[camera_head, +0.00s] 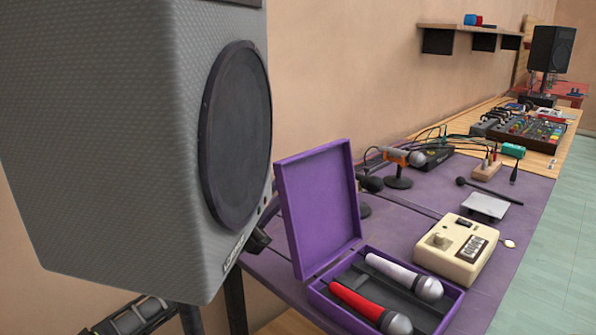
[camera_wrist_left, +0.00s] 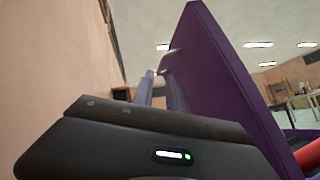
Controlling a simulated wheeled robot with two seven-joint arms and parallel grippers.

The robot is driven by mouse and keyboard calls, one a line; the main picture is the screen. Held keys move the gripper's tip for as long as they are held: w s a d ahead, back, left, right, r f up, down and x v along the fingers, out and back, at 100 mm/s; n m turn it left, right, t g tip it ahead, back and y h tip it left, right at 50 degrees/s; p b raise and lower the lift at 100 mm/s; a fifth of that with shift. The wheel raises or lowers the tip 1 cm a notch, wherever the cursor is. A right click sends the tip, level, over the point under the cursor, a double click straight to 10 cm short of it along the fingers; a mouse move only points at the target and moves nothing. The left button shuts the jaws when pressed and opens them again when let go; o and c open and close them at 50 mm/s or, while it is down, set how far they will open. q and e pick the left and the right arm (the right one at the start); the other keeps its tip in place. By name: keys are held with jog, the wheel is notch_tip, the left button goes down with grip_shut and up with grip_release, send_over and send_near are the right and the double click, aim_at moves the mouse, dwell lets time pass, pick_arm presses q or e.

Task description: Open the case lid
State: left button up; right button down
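The purple case (camera_head: 452,318) stands on the table's near end. A red microphone (camera_head: 365,304) and a white microphone (camera_head: 405,276) lie side by side inside. In the left wrist view the lid (camera_wrist_left: 222,75) rises close at the right, and the red microphone (camera_wrist_left: 308,156) shows at the right edge. My left gripper (camera_wrist_left: 160,75) is on the wall side of the lid; its finger gap is unclear. In the head view the speaker mostly hides my left arm. My right gripper is out of view.
A large grey speaker (camera_head: 130,130) fills the left, close to the lid. A cream box (camera_head: 455,250) stands behind the case, with a small grey pad (camera_head: 487,206) beyond. Microphones, cables and a mixer (camera_head: 527,130) crowd the far table. Floor (camera_head: 560,240) at right is clear.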

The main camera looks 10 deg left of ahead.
aim_at(298, 170)
pick_arm(q)
jog(key=x, duration=0.6)
jog(key=shift+c, duration=0.2)
grip_shut()
jog(key=shift+d+r, duration=0.1)
dwell(1.1)
